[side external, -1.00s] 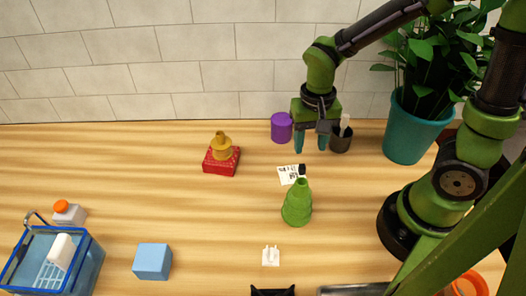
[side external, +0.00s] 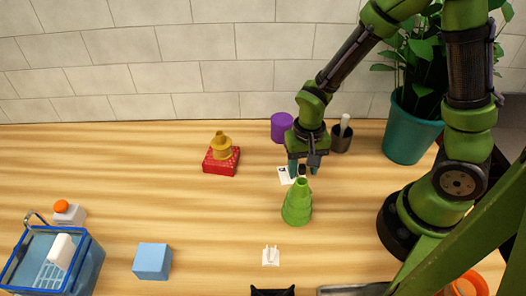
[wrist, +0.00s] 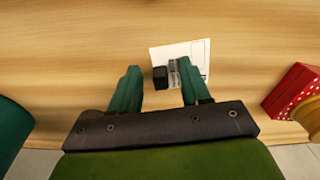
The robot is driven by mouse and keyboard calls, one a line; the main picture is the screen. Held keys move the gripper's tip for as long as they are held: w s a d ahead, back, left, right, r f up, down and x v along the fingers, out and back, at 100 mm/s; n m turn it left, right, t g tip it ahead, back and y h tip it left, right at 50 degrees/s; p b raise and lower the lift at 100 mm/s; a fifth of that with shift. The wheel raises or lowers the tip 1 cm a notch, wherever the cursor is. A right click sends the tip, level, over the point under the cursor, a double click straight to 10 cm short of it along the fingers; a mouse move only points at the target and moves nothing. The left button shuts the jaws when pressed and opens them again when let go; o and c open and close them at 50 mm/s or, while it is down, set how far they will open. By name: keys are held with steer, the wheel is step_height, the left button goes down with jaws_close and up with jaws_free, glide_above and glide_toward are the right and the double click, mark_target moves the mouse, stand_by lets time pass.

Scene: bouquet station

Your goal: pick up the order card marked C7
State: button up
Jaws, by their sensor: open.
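A white card (side external: 284,175) lies flat on the table behind the green vase. In the wrist view the card (wrist: 197,52) has a printed line and dark print; the marking is not legible. A small black block (wrist: 160,77) with a grey part (wrist: 173,70) is at the card's edge, between my fingers. My gripper (side external: 303,168) is open, pointing down above the card's right edge. In the wrist view my gripper (wrist: 158,76) has one finger overlapping the card and the other beside it, over bare wood. The height gap cannot be told.
A green vase (side external: 297,205) stands close in front of my gripper. A purple cup (side external: 282,127) and a dark cup (side external: 341,140) stand behind. A red box (side external: 221,162) with a gold piece on top is left. A teal plant pot (side external: 412,130) is right.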

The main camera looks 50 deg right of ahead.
jaws_close()
